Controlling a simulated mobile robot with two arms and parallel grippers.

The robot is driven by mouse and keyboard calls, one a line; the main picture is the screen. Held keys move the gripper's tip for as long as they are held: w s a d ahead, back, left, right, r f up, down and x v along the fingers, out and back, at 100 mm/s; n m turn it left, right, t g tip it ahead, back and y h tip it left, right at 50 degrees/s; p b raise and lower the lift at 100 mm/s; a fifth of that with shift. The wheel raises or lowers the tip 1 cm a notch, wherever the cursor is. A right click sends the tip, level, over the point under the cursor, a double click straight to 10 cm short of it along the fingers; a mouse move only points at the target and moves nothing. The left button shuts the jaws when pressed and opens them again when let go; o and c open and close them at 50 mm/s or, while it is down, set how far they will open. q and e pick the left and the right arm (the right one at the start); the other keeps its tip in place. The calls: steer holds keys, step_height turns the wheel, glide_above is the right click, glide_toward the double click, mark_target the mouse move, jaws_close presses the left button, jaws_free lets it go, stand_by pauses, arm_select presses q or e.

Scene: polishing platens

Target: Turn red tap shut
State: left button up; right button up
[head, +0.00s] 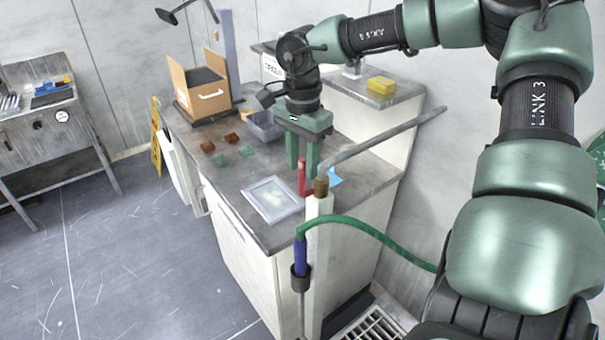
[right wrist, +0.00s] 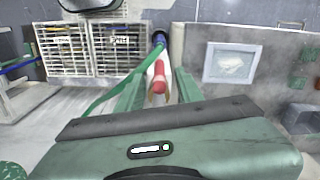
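The red tap handle (head: 302,176) is a short red bar beside a brass fitting (head: 321,187) on top of a white post at the counter's front corner. My right gripper (head: 302,165) points down over it from above. In the right wrist view the red handle (right wrist: 159,77) lies between the two green fingers of the right gripper (right wrist: 161,88). The fingers are apart, with visible gaps beside the handle, so the gripper looks open around it. The handle's far side is partly hidden. My left gripper is not in view.
A grey pipe (head: 385,138) slants up right from the fitting, close to the fingers. A green hose (head: 365,230) runs below. On the counter (head: 228,183) are a framed pale plate (head: 272,198), a grey bin (head: 264,128) and a cardboard box (head: 203,93).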

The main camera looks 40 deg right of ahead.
mark_target(303, 191)
step_height(303, 191, down, 3)
steer(key=shift+s+a+f+p, duration=0.1)
steer(key=shift+f+p, duration=0.05)
steer(key=shift+p, duration=0.3)
steer(key=shift+w+f, duration=0.2)
steer(key=shift+f, duration=0.2)
steer(key=shift+s+r, duration=0.1)
steer(key=shift+s, duration=0.05)
steer(key=c, duration=0.4)
jaws_close()
